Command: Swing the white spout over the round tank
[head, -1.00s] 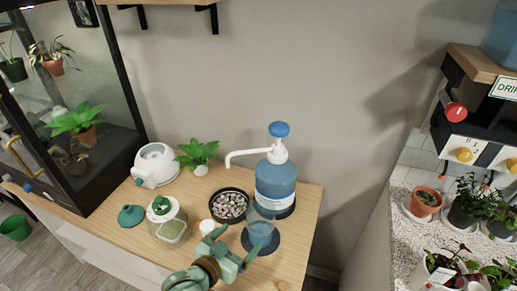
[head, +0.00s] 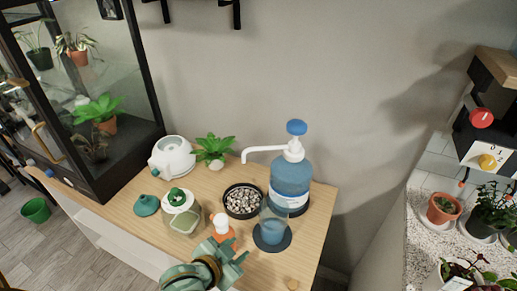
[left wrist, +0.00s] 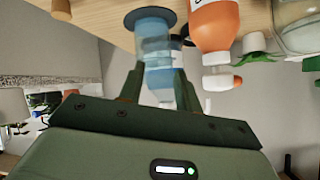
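The white spout (head: 264,151) sticks out leftward from the blue-topped pump on a large blue bottle (head: 291,186) at the table's back right. A clear round tank (head: 272,229) with blue liquid stands on a dark disc in front of that bottle. The spout's tip is left of the tank and further back, over the bowl side. My left gripper (head: 229,262) is low at the front, left of and nearer than the tank, apart from it. In the left wrist view its fingers (left wrist: 157,88) are spread, with the tank (left wrist: 153,42) beyond them. My right gripper is not in view.
A glass cabinet (head: 90,90) stands at left.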

